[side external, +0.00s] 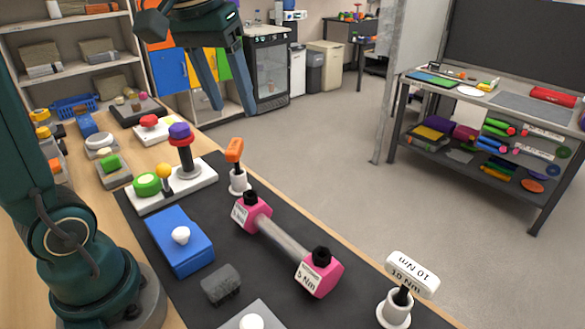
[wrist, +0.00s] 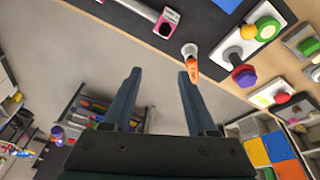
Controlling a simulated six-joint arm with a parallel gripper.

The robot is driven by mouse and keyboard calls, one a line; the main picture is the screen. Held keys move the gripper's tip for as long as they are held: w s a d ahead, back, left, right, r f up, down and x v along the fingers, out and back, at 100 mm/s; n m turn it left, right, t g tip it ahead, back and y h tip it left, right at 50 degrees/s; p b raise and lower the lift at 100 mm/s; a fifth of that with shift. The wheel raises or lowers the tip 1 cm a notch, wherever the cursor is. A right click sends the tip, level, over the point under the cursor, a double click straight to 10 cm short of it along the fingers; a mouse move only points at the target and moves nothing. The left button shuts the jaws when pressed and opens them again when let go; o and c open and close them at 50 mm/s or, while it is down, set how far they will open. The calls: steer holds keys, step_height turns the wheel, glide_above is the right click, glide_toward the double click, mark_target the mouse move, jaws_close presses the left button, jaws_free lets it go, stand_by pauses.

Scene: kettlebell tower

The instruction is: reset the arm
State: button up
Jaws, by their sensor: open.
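My gripper (side external: 228,80) is raised high above the far end of the work table, open and empty. In the wrist view its two fingers (wrist: 158,82) are spread apart with nothing between them. The finger on the right there overlaps the view close to the orange-handled piece (wrist: 193,66), but the side view shows the gripper well above the table. The black mat (side external: 205,285) under the work carries a pink dumbbell-like bar (side external: 280,240), which lies with a grey shaft between two pink ends. No object is held.
On or by the mat are a blue box with a white knob (side external: 180,240), a white base with coloured knobs (side external: 172,188), an orange handle (side external: 235,150), a white "10 Nm" handle (side external: 411,274) and a dark grey block (side external: 221,285). Open floor (side external: 320,160) lies beyond the table's right edge.

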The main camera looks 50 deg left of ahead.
steer(key=s+d+f+m+t, duration=0.2)
steer(key=s+d+f+m, duration=0.2)
steer(key=s+f, duration=0.5)
steer(key=shift+s+d+f+m+h, duration=0.2)
steer(key=shift+d+m+h, duration=0.2)
steer(key=shift+d, duration=0.35)
